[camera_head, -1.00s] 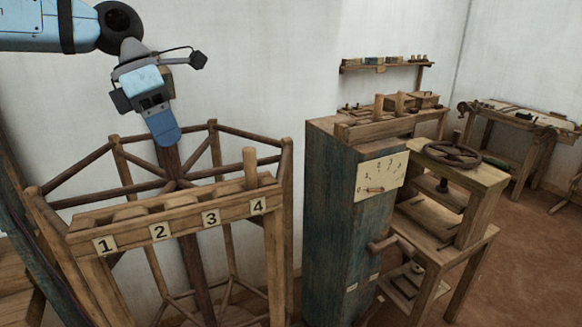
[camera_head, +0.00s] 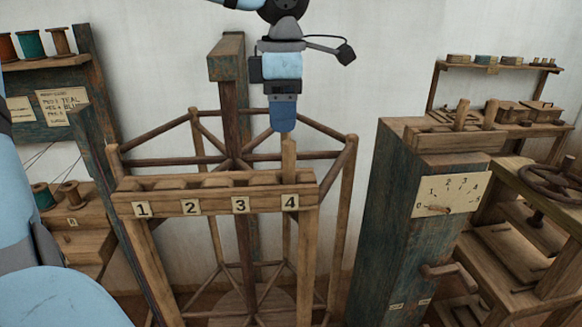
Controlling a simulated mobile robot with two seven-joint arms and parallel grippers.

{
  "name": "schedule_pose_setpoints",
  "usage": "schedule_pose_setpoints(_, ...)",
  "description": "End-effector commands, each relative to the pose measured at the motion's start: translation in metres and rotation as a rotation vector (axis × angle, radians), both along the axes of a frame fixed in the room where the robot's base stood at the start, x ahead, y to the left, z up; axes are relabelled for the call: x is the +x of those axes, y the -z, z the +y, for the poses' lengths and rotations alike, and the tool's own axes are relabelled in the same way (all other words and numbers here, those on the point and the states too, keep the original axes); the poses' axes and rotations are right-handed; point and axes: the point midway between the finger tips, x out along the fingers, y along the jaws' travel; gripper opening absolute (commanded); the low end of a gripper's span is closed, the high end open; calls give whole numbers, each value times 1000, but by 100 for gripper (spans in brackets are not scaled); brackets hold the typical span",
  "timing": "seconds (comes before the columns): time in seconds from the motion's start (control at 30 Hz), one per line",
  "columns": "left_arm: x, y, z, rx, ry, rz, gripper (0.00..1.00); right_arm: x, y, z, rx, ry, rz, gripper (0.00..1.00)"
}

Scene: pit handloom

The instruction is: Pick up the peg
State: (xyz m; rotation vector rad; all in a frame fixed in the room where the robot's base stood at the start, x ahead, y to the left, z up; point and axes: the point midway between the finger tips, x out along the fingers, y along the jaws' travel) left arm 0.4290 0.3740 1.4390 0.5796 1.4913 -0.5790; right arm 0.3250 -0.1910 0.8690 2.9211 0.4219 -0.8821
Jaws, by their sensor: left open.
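An upright wooden peg (camera_head: 289,160) stands in the numbered rack (camera_head: 217,204) above label 4 (camera_head: 290,202). My left gripper (camera_head: 283,122) points straight down right above the peg, and its tip appears to meet or overlap the peg's top. I cannot tell whether they touch. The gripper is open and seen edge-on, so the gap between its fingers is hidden. The places above labels 1, 2 and 3 show only low wooden blocks, with no tall peg. My right gripper is not in view.
A blue-green cabinet with a dial (camera_head: 452,194) and a crank handle (camera_head: 452,270) stands to the right. A dark post (camera_head: 229,100) rises behind the rack. Shelves with thread spools (camera_head: 31,44) are at the left. A wheel (camera_head: 552,178) sits on a bench at the far right.

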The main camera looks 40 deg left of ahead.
Motion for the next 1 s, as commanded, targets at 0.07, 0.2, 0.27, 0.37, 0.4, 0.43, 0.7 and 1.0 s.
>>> schedule_pose_setpoints(0.07,-1,15,0,0,1,4,53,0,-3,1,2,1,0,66)
schedule_pose_setpoints(0.2,0,32,0,0,1,1,53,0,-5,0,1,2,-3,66)
schedule_pose_setpoints(0.27,0,36,0,-1,0,2,53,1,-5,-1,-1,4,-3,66)
schedule_pose_setpoints(0.37,1,41,-1,-1,0,2,53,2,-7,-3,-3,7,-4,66)
schedule_pose_setpoints(0.4,1,45,-2,0,0,3,53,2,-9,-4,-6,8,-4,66)
schedule_pose_setpoints(0.43,2,48,-2,0,1,4,53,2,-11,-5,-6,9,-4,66)
schedule_pose_setpoints(0.7,4,85,-5,-1,1,2,53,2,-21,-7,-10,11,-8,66)
schedule_pose_setpoints(1.0,5,90,-6,-2,0,-1,51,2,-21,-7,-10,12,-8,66)
